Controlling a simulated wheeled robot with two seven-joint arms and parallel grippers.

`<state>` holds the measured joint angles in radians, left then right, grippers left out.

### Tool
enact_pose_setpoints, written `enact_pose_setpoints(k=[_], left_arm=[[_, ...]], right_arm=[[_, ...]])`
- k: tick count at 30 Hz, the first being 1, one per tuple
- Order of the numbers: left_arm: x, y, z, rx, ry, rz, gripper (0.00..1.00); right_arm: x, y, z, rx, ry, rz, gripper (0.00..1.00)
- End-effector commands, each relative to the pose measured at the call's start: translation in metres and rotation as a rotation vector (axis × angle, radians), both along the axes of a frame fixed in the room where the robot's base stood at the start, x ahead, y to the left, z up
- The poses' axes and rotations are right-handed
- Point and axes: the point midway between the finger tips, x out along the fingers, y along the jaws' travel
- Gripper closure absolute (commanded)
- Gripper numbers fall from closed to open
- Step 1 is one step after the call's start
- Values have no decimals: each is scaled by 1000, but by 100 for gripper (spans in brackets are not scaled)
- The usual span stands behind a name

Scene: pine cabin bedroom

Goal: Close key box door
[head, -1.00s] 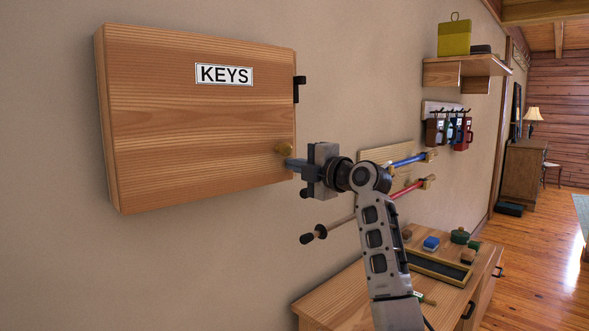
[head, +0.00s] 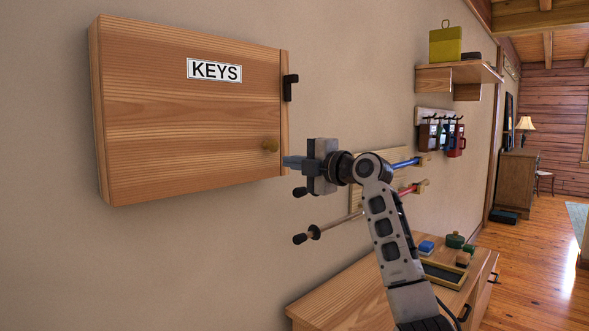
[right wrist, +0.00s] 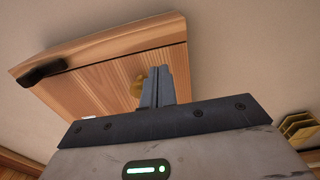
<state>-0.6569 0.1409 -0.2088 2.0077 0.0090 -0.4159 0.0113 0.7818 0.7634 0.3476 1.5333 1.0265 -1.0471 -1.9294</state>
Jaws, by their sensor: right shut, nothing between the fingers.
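The wooden key box (head: 103,120) hangs on the wall at the left, with a KEYS label on its door (head: 180,120). The door lies flat against the box, and a narrow strip of frame shows along its right edge. A round wooden knob (head: 270,145) sits near the door's lower right. A black latch piece (head: 290,87) is on the box's right edge. My right gripper (head: 288,162) is shut and empty, its tips just right of the knob. In the right wrist view its fingers (right wrist: 158,80) partly cover the knob (right wrist: 137,88); contact is unclear. My left gripper is out of view.
Wall rods (head: 404,164) with coloured handles are behind my right gripper. A wooden cabinet (head: 345,300) with small items on top stands below. The wall below the box is clear.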

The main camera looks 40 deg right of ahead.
Motion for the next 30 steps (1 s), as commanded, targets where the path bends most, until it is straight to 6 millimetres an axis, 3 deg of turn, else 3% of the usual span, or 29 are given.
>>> enact_pose_setpoints(k=[9,15,26,29,30], left_arm=[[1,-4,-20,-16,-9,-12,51],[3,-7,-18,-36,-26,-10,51],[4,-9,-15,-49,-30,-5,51],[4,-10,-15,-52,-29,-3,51],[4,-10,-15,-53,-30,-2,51]], right_arm=[[-69,2,-7,-5,6,7,100],[-95,1,-4,-2,6,10,100],[-101,2,-3,2,8,11,100],[-92,5,-18,29,34,8,100],[-85,8,-31,52,55,4,100]])
